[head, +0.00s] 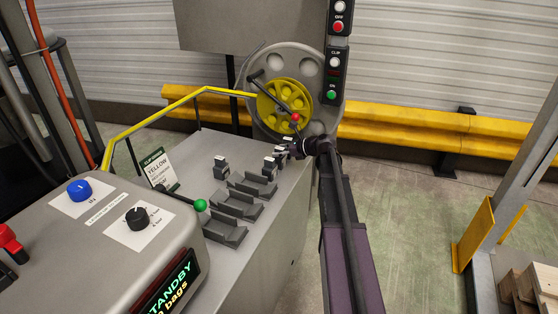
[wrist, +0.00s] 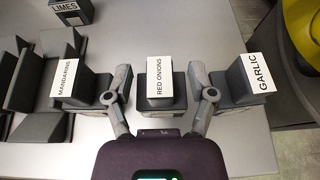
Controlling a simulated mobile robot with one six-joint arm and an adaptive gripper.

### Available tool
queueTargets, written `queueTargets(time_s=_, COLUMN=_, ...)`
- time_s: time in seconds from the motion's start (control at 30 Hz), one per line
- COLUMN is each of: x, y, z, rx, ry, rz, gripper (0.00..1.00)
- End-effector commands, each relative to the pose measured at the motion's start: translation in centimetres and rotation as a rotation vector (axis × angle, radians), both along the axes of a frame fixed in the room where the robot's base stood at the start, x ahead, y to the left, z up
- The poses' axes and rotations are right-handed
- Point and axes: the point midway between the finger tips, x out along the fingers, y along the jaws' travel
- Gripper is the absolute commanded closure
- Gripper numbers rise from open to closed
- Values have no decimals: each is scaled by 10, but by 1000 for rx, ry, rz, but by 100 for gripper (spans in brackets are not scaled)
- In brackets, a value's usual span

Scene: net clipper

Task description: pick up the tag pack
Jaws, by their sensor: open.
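Several dark tag packs with white labels stand on the grey machine top. In the head view my gripper (head: 290,149) is over the far right corner of the machine top, partly hiding the packs there.
Grey empty holders (head: 234,205) sit on the machine top (head: 272,225). A yellow rail (head: 150,117) runs along the left.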

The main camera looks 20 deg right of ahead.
Motion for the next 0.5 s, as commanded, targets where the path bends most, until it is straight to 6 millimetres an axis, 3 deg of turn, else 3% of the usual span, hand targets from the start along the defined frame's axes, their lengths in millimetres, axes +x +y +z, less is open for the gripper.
queueTargets(time_s=0.17, x=0, y=0, z=0, rx=0, ry=0, rz=0, gripper=29)
queueTargets(time_s=0.4, x=0, y=0, z=0, rx=0, ry=0, rz=0, gripper=97)
queueTargets(time_s=0.5, x=0, y=0, z=0, rx=0, ry=0, rz=0, gripper=100)
